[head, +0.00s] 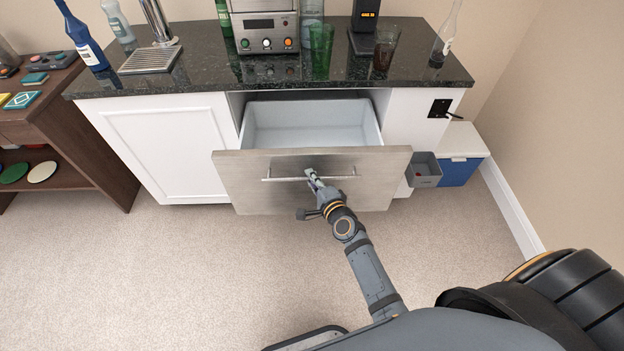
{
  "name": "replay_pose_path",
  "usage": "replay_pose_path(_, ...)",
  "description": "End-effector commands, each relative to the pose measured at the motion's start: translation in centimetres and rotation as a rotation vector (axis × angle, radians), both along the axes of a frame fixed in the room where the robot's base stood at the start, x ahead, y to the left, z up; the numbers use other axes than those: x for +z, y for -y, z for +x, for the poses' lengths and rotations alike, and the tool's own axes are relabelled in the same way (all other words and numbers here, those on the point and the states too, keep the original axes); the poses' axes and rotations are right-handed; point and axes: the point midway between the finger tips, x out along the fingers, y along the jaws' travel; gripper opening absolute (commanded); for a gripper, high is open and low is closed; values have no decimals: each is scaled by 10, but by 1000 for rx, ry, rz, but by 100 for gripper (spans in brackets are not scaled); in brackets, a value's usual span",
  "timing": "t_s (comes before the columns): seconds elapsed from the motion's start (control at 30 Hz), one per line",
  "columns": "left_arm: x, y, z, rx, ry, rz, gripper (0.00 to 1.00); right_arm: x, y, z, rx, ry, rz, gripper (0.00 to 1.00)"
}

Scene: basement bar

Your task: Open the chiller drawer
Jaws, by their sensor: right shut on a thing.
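The chiller drawer (235,178) has a brushed metal front and a pale box behind it. It stands pulled out from under the dark counter, and its inside looks empty. A horizontal bar handle (285,179) runs across the front. My right gripper (313,177) is at the middle of the handle and is shut on it; the arm hides part of the lower front. My left gripper is not in view.
The dark stone counter (205,75) holds bottles, a tap with drip tray (150,59), a machine (265,25) and glasses. A small grey bin (425,170) and a blue-and-white box (459,155) stand right of the drawer. A wooden shelf (95,135) is at left. The carpet in front is clear.

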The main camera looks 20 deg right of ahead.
Motion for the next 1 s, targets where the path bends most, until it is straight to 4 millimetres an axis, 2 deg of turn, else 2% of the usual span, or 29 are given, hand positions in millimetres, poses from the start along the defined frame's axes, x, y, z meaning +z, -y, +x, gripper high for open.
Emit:
replay_pose_path(0.03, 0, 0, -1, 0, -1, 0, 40, -1, 0, 0, -1, -1, 1, 13)
replay_pose_path(0.2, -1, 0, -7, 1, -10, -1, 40, -1, 0, 0, -1, -1, 1, 35)
replay_pose_path(0.47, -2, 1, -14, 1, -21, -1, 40, -1, 0, 0, -1, -1, 1, 35)
replay_pose_path(0.57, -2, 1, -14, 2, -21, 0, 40, 0, 1, -6, -1, -2, 1, 35)
replay_pose_path(0.67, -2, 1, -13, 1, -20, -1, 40, 3, 3, -23, -1, -3, 0, 35)
replay_pose_path(0.9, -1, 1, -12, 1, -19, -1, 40, 15, 10, -80, -1, -4, 1, 35)
replay_pose_path(1.0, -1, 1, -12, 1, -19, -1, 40, 19, 12, -98, -1, -3, 0, 35)
